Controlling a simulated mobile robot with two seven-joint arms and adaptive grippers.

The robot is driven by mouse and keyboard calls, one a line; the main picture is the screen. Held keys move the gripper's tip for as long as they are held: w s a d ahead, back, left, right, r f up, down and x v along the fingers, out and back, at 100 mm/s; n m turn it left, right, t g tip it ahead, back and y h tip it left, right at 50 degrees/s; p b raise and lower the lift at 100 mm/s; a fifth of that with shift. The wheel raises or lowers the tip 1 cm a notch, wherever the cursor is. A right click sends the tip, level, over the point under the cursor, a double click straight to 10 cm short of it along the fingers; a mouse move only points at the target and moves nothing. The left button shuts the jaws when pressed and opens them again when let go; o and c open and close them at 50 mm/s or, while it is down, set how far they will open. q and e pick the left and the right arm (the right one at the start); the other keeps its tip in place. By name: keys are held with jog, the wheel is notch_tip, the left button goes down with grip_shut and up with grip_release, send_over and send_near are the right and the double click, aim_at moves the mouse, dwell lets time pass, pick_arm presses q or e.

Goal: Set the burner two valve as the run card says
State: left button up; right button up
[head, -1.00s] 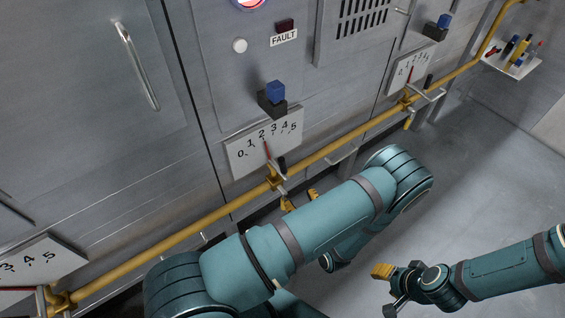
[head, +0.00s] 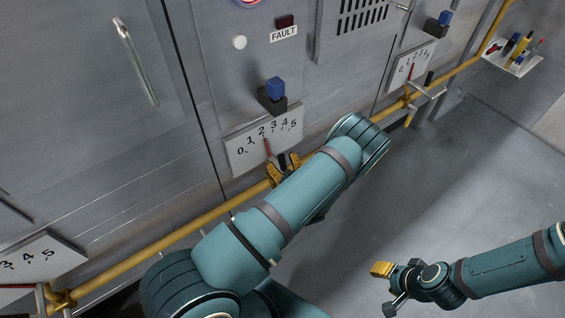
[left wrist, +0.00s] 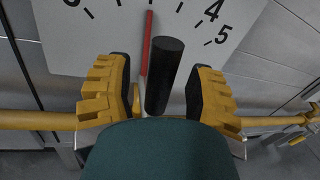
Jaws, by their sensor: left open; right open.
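The middle valve has a white dial plate (head: 243,152) numbered 0 to 5, with a red pointer (head: 267,147) near the 2. In the left wrist view the dial plate (left wrist: 90,40) and red pointer (left wrist: 148,45) fill the top. A black valve handle (left wrist: 166,75) stands between the open yellow fingers of my left gripper (left wrist: 158,95), with gaps on both sides. In the head view my left gripper (head: 284,170) is at the yellow pipe just below this dial, partly hidden by my arm. My right gripper (head: 386,284) is open and empty over the floor. No run card is readable.
The yellow gas pipe (head: 150,247) runs along the panel. Other dials stand at left (head: 45,262) and upper right (head: 405,68). A blue-topped block (head: 275,90) sits above the middle dial, near a FAULT label (head: 284,34). A tool shelf (head: 515,60) is at upper right.

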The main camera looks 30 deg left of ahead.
pick_arm(q)
grip_shut()
jog(key=shift+w+d+r+m, duration=0.1)
jog(key=shift+w+d+m, duration=0.05)
jog(key=shift+w+m, duration=0.4)
jog(key=shift+w+d+m+g+h, duration=0.3)
jog(key=shift+w+m, duration=0.35)
jog(key=shift+m, duration=0.5)
grip_release()
